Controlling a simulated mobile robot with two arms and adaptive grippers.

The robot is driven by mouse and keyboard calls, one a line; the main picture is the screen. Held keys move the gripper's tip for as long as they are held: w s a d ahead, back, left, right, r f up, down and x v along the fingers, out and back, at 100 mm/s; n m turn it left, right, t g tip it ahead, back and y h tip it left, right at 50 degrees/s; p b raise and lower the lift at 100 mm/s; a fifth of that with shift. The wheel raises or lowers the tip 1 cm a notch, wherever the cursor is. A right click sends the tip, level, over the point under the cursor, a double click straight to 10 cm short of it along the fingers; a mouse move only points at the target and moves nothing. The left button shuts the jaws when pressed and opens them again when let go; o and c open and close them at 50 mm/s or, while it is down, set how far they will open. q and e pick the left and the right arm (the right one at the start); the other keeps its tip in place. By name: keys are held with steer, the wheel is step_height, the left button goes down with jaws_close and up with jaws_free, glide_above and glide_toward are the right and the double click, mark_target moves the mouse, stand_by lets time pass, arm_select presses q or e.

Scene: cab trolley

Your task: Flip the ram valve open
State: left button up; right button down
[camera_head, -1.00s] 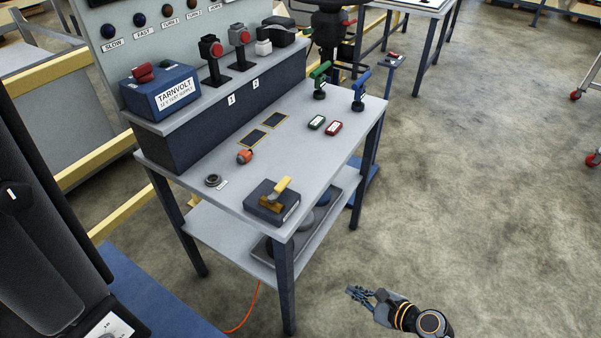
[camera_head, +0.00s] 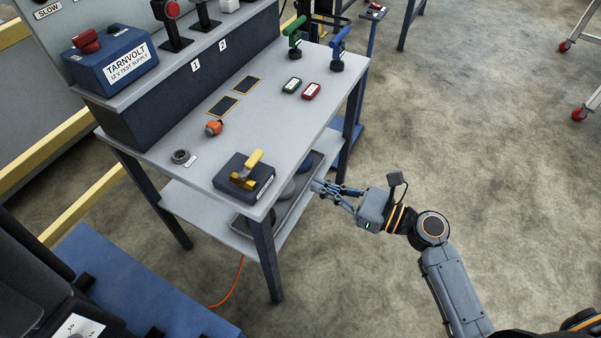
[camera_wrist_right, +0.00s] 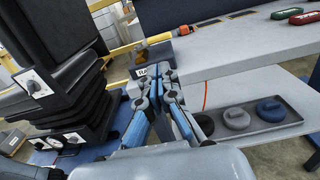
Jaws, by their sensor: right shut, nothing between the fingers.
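The ram valve (camera_head: 243,178) is a dark block with a yellow lever (camera_head: 250,165), on the near corner of the grey workbench (camera_head: 225,140). The lever is tilted up toward the upper right. My right gripper (camera_head: 318,187) is shut and empty, right of the bench and apart from the valve. In the right wrist view its fingertips (camera_wrist_right: 160,76) overlap the valve block (camera_wrist_right: 155,55), and part of a label starting "RA" shows beside them. My left gripper is not in view.
A lower shelf holds a tray (camera_wrist_right: 290,125) with round weights. Open floor lies to the right.

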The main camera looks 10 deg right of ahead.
mark_target(259, 160)
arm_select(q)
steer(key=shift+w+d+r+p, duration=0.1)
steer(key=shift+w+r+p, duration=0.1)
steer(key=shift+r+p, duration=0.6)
arm_select(e)
steer(key=x, duration=1.3)
steer(key=shift+w+d, duration=0.1)
